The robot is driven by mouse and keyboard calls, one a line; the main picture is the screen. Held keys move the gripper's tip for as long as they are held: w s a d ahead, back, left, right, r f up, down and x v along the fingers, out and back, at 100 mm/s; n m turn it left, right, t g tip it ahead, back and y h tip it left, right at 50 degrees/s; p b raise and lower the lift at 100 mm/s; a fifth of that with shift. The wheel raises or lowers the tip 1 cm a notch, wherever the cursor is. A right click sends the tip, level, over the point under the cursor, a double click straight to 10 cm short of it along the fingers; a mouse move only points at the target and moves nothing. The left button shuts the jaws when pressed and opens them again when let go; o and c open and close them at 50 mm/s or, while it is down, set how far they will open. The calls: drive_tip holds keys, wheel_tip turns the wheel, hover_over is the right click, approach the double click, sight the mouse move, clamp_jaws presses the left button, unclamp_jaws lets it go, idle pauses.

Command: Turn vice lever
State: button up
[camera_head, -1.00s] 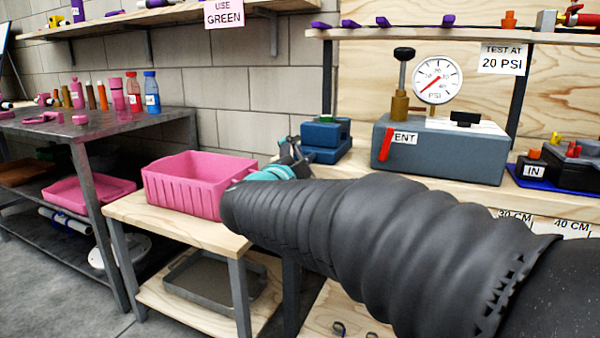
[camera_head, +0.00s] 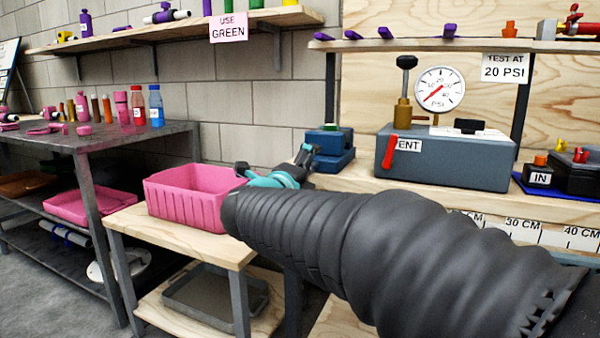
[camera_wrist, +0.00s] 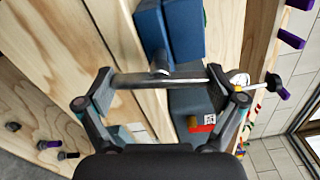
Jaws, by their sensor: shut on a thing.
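The blue vice (camera_head: 330,160) stands on the wooden bench, left of the grey test box. In the wrist view the vice (camera_wrist: 170,35) is at the top centre, and its metal lever (camera_wrist: 150,80) lies crosswise below it. My gripper (camera_wrist: 160,78) has its two fingers far apart, one at each end of the lever, and is shut on it lengthwise. In the head view my gripper (camera_head: 298,170) is just left of and in front of the vice. My dark arm sleeve hides much of the bench front, and the lever cannot be made out there.
A pink bin (camera_head: 185,205) sits on the low wooden stand left of my gripper. The grey test box (camera_head: 445,160) with a gauge (camera_head: 440,89) and a black-knobbed valve (camera_head: 405,65) stands right of the vice. A shelf (camera_head: 440,43) runs above.

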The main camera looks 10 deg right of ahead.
idle(0.4)
drive_tip(key=o, duration=0.8)
drive_tip(key=v, duration=1.2)
